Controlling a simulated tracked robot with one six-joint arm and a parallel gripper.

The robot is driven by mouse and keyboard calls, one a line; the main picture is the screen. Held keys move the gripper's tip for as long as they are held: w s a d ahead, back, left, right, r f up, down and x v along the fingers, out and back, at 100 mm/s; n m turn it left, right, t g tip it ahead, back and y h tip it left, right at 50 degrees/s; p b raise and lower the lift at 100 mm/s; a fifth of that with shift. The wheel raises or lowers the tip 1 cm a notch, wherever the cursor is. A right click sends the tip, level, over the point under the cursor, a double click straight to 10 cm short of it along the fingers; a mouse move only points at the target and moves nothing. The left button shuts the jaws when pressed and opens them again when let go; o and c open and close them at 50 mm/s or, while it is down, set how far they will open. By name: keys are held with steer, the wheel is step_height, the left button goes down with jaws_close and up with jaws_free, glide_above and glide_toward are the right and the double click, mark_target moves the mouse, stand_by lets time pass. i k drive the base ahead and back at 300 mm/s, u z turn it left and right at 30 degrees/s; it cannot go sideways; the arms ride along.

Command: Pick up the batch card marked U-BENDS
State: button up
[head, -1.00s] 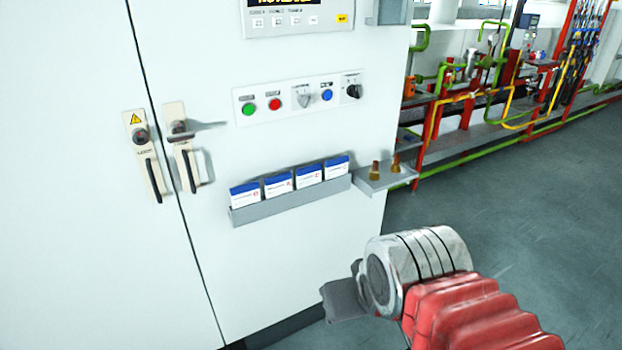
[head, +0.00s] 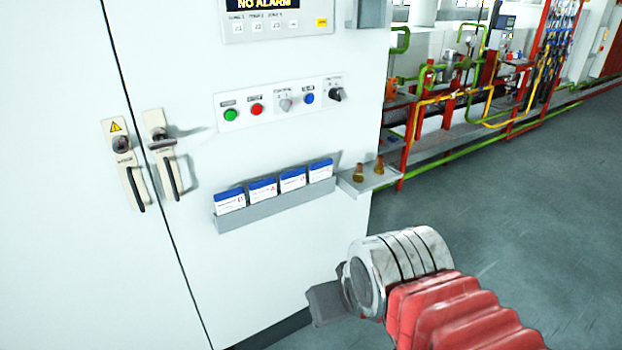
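Several batch cards, white with blue top bands, stand in a row in a grey rack (head: 276,211) on the white cabinet. From left to right they are a first card (head: 230,202), a second (head: 263,190), a third (head: 293,180) and a fourth (head: 321,170). Their print is too small to read, so I cannot tell which is marked U-BENDS. My gripper (head: 322,306) is in front of the cabinet, below and right of the rack and apart from the cards. Its grey fingers show edge-on, partly behind my wrist, so their opening is hidden.
A small shelf (head: 352,186) with two brass fittings (head: 370,169) juts out right of the rack. Above are a button panel (head: 280,103) and a display. Door handles (head: 165,155) stick out at left. Open grey floor (head: 500,220) lies at right, before red-framed pipework.

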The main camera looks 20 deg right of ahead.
mark_target(293, 180)
steer(key=k, duration=0.65)
steer(key=u, duration=0.55)
steer(key=i, duration=1.65)
steer(key=u, duration=0.35)
